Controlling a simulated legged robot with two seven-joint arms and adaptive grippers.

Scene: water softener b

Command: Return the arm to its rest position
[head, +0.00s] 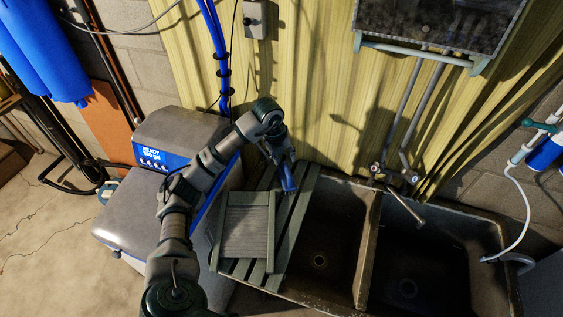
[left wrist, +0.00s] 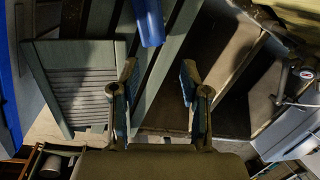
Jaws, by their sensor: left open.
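My left arm reaches up from the bottom of the head view and bends over the grey water softener (head: 180,140). My left gripper (head: 287,168) hangs above the wooden slats at the left end of the sink. In the left wrist view the left gripper (left wrist: 156,90) has its two blue-padded fingers spread apart with nothing between them. A blue object (left wrist: 150,22) shows beyond the fingers at the top of that view, apart from them. Its full shape is cut off. My right gripper is in neither view.
A double stone sink (head: 366,250) fills the lower right, with a tap (head: 405,205) above it. A ribbed washboard (head: 248,228) lies on the slats (head: 300,205). Blue pipes (head: 217,55) run up the wall. Open floor (head: 45,240) lies at the left.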

